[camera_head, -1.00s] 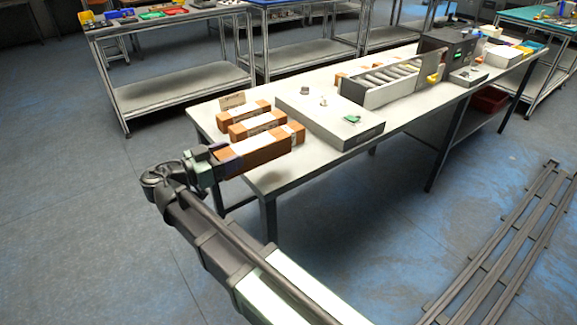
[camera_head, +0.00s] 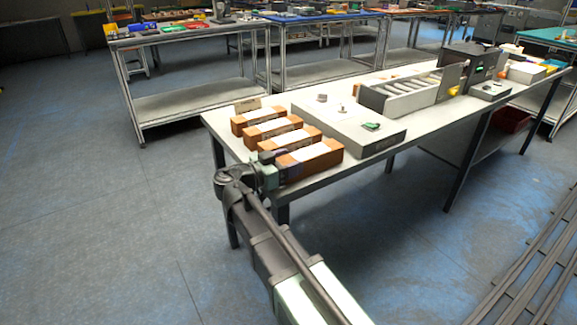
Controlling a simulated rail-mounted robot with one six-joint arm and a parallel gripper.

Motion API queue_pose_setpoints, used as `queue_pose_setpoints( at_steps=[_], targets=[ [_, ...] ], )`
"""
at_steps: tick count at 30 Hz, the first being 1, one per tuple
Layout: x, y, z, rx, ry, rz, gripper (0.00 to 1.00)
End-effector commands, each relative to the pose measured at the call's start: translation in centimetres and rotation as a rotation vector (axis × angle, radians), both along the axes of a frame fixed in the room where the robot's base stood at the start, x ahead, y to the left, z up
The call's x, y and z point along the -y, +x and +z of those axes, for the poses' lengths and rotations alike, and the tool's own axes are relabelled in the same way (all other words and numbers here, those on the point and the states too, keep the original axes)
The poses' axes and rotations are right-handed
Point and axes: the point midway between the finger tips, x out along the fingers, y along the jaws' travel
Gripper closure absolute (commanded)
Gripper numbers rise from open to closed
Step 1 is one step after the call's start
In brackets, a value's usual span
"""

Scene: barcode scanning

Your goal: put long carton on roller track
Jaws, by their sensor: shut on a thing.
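My gripper (camera_head: 272,176) is shut on the near left end of a long brown carton (camera_head: 312,160) with a pale top. This carton is at the near edge of the table, in front of the other cartons. I cannot tell whether it touches the tabletop. The fingers are partly hidden by the wrist. The roller track (camera_head: 408,92), grey rollers between low side walls, stands farther back on the table, to the right of the carton and apart from it.
Several similar cartons (camera_head: 272,130) lie in a row behind the held one. A flat grey-white box (camera_head: 345,122) with small items stands between them and the track. A dark machine (camera_head: 470,62) stands beyond the track. Bare tabletop (camera_head: 440,112) shows along the front edge.

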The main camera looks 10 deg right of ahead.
Motion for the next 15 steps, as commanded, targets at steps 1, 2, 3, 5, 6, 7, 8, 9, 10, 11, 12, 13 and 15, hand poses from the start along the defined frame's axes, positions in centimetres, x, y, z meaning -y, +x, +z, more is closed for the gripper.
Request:
queue_pose_setpoints(
  at_steps=[1, 2, 3, 5, 6, 7, 8, 9, 10, 11, 12, 13, 15],
  targets=[
    [-0.01, 0.0, 0.14, 0.002, -0.003, 0.0, 0.79],
    [-0.01, 0.0, 0.1, 0.002, -0.003, 0.0, 0.79],
    [-0.02, -0.01, -0.06, 0.002, -0.003, 0.0, 0.79],
    [-0.02, -0.02, -0.31, 0.002, -0.003, 0.0, 0.79],
    [-0.02, -0.02, -0.43, 0.002, -0.003, 0.0, 0.79],
    [-0.02, -0.02, -0.44, 0.001, -0.001, 0.0, 0.39],
    [-0.03, -0.01, -0.33, 0.001, -0.001, 0.0, 0.34],
    [-0.03, -0.01, -0.32, 0.001, -0.001, 0.0, 0.28],
    [-0.03, -0.01, -0.32, 0.001, -0.001, 0.0, 0.24],
    [-0.03, -0.01, -0.32, 0.001, -0.001, -0.001, 0.19],
    [-0.03, -0.01, -0.32, 0.001, -0.001, -0.001, 0.15],
    [-0.03, -0.01, -0.32, 0.001, -0.001, -0.001, 0.15],
    [-0.04, -0.02, -0.32, 0.001, -0.001, -0.001, 0.15]
  ],
)
